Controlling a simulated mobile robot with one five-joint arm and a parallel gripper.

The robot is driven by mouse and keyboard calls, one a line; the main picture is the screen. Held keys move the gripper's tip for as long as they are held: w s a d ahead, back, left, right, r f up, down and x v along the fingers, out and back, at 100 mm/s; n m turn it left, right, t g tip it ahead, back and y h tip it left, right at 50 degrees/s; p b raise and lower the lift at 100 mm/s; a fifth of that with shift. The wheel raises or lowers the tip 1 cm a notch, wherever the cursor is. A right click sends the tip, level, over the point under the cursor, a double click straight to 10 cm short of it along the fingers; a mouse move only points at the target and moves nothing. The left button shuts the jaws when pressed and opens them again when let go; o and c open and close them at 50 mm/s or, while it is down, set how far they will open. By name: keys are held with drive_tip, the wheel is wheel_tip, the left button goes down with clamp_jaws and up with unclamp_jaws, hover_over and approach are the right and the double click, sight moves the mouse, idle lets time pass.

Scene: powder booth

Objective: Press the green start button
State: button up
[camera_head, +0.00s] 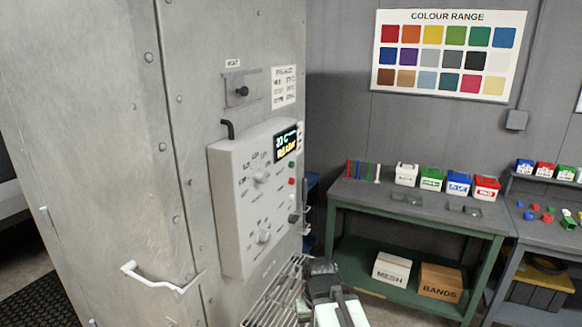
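A light grey control panel (240,215) is mounted on the metal booth wall. Small buttons or lamps run down its right edge below a lit display (286,143). My gripper (320,268) is at the bottom centre, below and to the right of the panel and apart from the buttons. It is seen from behind, so its fingertips are not clear.
Two knobs (262,176) are on the panel. A wire rack (276,292) lies below it. A door handle (158,280) sticks out at lower left. A green-framed bench (415,205) with small boxes stands at right, under a colour chart (447,55).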

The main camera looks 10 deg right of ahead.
clamp_jaws()
drive_tip(key=shift+d, duration=0.1)
idle(1.4)
